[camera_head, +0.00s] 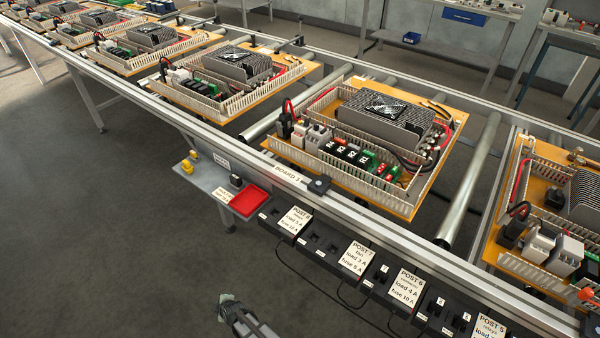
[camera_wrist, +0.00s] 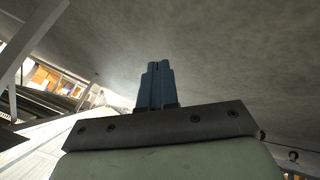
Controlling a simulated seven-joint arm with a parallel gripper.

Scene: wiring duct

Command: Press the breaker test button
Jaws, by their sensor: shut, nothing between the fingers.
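The board (camera_head: 405,208) in front of me lies on the rail line, with a slotted duct around its parts. Grey-white modules (camera_head: 317,137) stand at its left end, beside a black part with a red cable (camera_head: 286,122). The breaker is probably among these modules, but its test button is too small to make out. My gripper (camera_head: 226,299) is low at the bottom of the head view, in front of the rail and well apart from the board. In the wrist view its blue fingers (camera_wrist: 157,66) are together and empty, with grey floor behind.
A label reading BOARD 3 and a black knob (camera_head: 319,185) sit on the front rail. Below hang a red tray (camera_head: 250,200) and a black strip of labelled posts (camera_head: 355,262). More boards stand left and right (camera_head: 560,215). The floor in front is clear.

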